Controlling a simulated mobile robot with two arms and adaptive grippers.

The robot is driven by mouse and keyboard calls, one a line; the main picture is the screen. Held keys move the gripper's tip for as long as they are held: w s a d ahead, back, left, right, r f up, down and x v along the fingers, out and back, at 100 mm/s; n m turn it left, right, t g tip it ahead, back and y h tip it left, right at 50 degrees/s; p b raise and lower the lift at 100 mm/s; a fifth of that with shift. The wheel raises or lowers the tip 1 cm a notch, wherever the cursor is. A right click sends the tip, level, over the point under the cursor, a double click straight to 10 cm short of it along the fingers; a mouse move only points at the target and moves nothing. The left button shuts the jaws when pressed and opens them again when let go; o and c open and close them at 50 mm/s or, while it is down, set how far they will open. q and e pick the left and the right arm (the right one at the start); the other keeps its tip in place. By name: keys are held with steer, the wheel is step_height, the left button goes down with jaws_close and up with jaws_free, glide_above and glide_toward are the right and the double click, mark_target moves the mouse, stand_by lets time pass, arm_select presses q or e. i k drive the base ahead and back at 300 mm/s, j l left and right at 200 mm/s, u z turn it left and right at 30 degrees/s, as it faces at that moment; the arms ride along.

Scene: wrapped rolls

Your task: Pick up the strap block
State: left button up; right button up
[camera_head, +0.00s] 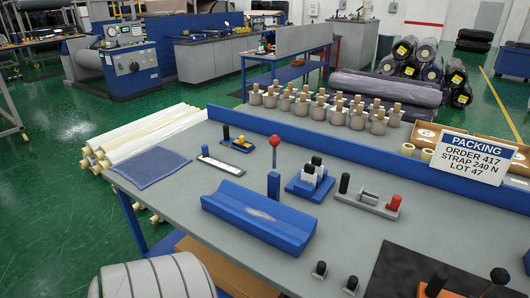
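No object is labelled as the strap block, and I cannot tell for sure which one it is. A blue block with a pale insert and dark knobs (310,182) stands on the grey bench (180,195). To its left is a small upright blue block (273,186), with a red-ball lever (275,150) behind it. To its right is a grey fixture (367,201) with one black and one red post. A long blue cradle (258,217) lies in front. Neither of my grippers shows.
A blue cloth (147,167) lies at the bench's left end. A blue rail (290,126) edges the back. A packing sign (475,152) stands right. Small black-topped pieces (320,270) sit near the front, left of a dark mat (410,265). The left bench surface has free room.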

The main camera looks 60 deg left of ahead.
mark_target(320, 271)
steer(key=u, duration=1.3)
steer(key=z, duration=1.25)
steer(key=u, duration=1.25)
steer(key=i+l+u, duration=0.15)
steer(key=i+l, duration=0.05)
